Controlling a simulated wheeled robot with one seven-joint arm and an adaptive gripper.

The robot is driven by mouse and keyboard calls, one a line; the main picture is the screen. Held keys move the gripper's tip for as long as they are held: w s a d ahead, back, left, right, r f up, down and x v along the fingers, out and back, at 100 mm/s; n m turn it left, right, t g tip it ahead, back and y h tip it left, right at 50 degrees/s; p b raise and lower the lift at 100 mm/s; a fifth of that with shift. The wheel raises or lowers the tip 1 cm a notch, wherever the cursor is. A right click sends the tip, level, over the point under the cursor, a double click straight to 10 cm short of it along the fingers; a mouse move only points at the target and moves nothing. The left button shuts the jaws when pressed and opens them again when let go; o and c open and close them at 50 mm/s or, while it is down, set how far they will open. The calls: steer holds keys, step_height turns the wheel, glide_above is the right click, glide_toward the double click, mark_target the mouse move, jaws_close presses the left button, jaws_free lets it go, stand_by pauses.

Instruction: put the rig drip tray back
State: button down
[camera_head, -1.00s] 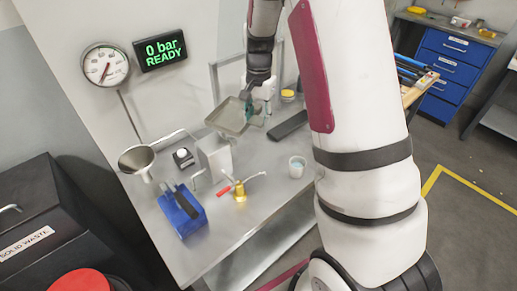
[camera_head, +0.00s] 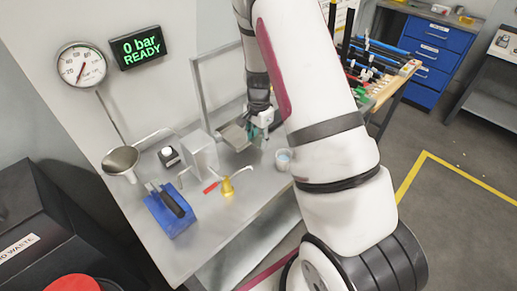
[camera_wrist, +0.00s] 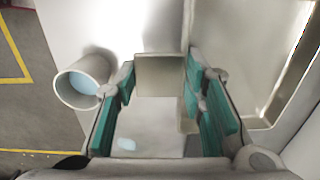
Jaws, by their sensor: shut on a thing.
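The drip tray (camera_head: 234,138) is a shallow grey tray with a raised rim, at the back of the metal bench in the head view. My gripper (camera_head: 258,134) is at the tray's right side, shut on it. In the wrist view my gripper (camera_wrist: 161,78) has teal pads on either side of a flat grey-tan piece, which looks like part of the tray. A large pale tray-like surface with a rim (camera_wrist: 252,60) fills the right. Whether the tray touches the bench cannot be told.
A white cup with blue contents (camera_head: 283,159) stands close to my gripper; it also shows in the wrist view (camera_wrist: 82,84). A gold valve with a red lever (camera_head: 227,186), a white block (camera_head: 199,153), a blue box (camera_head: 174,213) and a funnel (camera_head: 121,161) stand nearby.

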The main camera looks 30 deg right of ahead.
mark_target(258, 156)
steer(key=shift+f+p, duration=0.3)
steer(key=shift+f, duration=2.25)
steer(key=shift+f, duration=0.1)
steer(key=c, duration=1)
jaws_free()
steer(key=shift+c, duration=0.2)
